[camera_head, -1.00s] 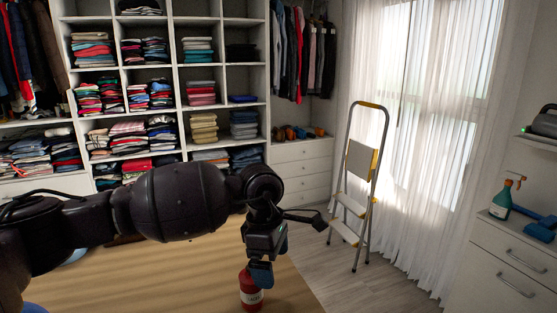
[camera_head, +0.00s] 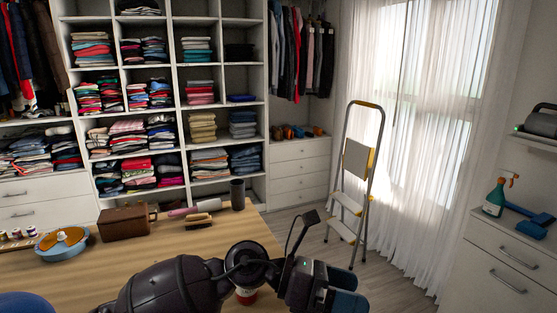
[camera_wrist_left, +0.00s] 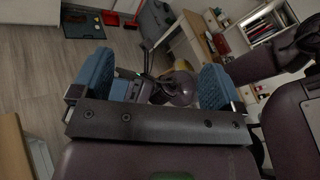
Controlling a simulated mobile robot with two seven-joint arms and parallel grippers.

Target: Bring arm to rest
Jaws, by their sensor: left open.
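My left arm reaches in along the bottom of the head view. Its gripper (camera_head: 345,290) is at the lower middle right, just past the right edge of the wooden table. In the left wrist view the two blue fingers (camera_wrist_left: 155,85) stand wide apart with nothing held between them. A red bottle with a white label (camera_head: 246,295) stands on the table, mostly hidden behind my left arm. My right gripper is not in the head view.
The wooden table (camera_head: 190,250) holds a brown box (camera_head: 124,223), a brush (camera_head: 198,221), a dark cup (camera_head: 237,194) and a blue round dish (camera_head: 62,244). Cubby shelving (camera_head: 222,110) stands behind. A stepladder (camera_head: 357,185) stands on open floor. A white drawer cabinet (camera_head: 500,275) is at right.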

